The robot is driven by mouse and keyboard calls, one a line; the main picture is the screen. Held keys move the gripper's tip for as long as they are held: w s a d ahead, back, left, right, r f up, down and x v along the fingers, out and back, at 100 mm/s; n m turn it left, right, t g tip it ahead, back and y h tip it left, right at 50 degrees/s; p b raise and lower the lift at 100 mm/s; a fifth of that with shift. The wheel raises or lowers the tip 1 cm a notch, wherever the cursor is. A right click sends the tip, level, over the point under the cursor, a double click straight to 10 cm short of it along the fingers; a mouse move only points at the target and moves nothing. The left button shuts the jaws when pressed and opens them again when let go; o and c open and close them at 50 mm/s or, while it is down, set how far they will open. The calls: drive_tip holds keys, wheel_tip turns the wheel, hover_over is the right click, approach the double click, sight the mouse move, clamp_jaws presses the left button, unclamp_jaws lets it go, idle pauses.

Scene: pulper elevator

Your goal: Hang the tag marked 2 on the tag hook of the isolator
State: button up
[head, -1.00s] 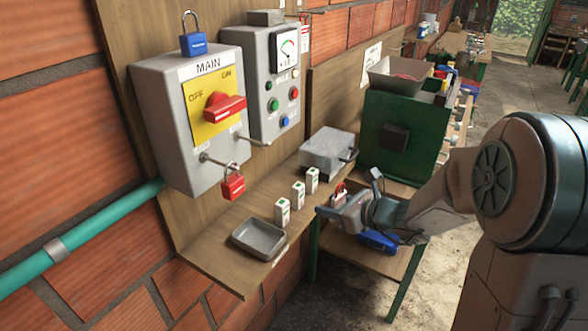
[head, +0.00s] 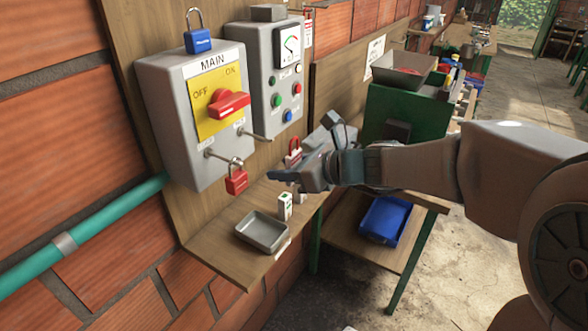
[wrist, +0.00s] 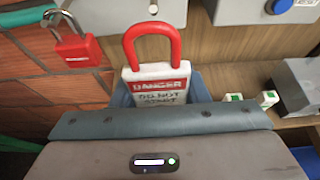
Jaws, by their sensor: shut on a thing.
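My gripper (head: 303,172) is shut on a white tag with a red loop (head: 293,150), held upright above the shelf, in front of the grey boxes. In the wrist view the tag (wrist: 157,82) reads DANGER DO NOT START; its lower part is hidden and I see no number. The isolator (head: 180,120) is the grey MAIN box with a red handle on a yellow plate. Its right rod, seemingly the tag hook (head: 258,136), is bare, up and left of the tag. Its left rod (head: 215,155) carries a red padlock (head: 236,181), also in the wrist view (wrist: 78,52).
A grey tray (head: 262,232) and small white-green blocks (head: 285,207) are on the shelf under my gripper. The control box (head: 268,75) with buttons and a meter is right of the isolator. A blue padlock (head: 197,40) is on top of the isolator.

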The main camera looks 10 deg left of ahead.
drive_tip(key=r+b+x, duration=0.1)
drive_tip(key=x, duration=0.6)
drive_tip(key=shift+a, duration=0.15)
idle(0.6)
drive_tip(key=shift+r, duration=0.15)
idle(0.3)
drive_tip(key=o, duration=1)
drive_tip(key=shift+o, duration=0.2)
